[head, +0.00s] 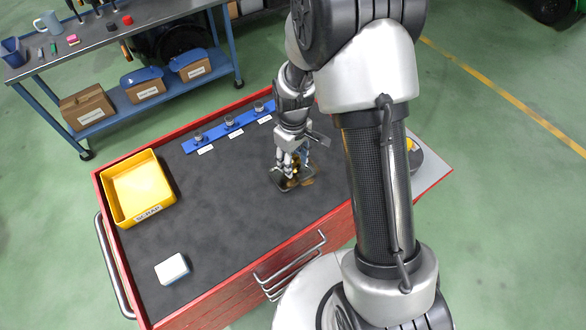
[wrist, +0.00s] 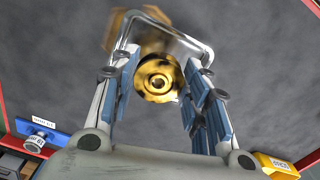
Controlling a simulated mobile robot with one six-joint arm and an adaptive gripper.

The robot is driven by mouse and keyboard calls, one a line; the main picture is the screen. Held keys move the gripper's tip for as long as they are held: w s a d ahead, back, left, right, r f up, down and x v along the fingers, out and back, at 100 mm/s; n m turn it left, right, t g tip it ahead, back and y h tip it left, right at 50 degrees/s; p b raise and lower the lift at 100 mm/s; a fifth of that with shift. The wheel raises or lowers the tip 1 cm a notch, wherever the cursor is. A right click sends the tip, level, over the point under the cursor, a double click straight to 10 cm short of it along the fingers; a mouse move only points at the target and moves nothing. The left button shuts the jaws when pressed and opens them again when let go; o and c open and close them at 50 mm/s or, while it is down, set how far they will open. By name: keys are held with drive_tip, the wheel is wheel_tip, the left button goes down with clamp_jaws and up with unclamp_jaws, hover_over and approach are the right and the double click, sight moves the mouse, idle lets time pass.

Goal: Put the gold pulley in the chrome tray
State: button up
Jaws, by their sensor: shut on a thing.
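The gold pulley (wrist: 158,78) is round with a stepped hub and sits between the blue-padded fingers of my gripper (wrist: 160,88) in the wrist view. In the head view my gripper (head: 291,168) points down over the chrome tray (head: 279,186), with the pulley (head: 293,183) at its fingertips. The tray's shiny rim (wrist: 192,42) shows behind the pulley in the wrist view. The fingers and pulley hide part of the tray. I cannot tell whether the pulley touches the tray floor.
A yellow scrap bin (head: 139,190) and a white block (head: 172,269) stand on the dark cart top (head: 220,220). A brown-gold patch (wrist: 135,30) is blurred by the tray. The cart's middle left is clear.

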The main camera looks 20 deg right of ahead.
sight(293, 163)
drive_tip(key=shift+f+b, duration=0.45)
drive_tip(key=shift+f, duration=1.65)
drive_tip(key=shift+f, duration=0.1)
drive_tip(key=o, duration=1.3)
drive_tip(key=shift+c, duration=0.2)
wheel_tip(293, 163, up, 12)
drive_tip(key=shift+f+p, duration=0.1)
drive_tip(key=shift+p, duration=1.15)
drive_tip(key=s+r+m+t, duration=0.1)
drive_tip(key=s+r, duration=0.2)
drive_tip(key=r, duration=0.6)
drive_tip(key=s+r+m+t, duration=0.1)
drive_tip(key=s+r+m, duration=0.1)
drive_tip(key=s+r, duration=0.4)
drive_tip(key=s+r+m+t, duration=0.2)
drive_tip(key=s+r, duration=0.4)
drive_tip(key=s, duration=0.7)
drive_tip(key=shift+r+m+t, duration=0.25)
drive_tip(key=shift+m+t, duration=0.05)
drive_tip(key=shift+m, duration=0.3)
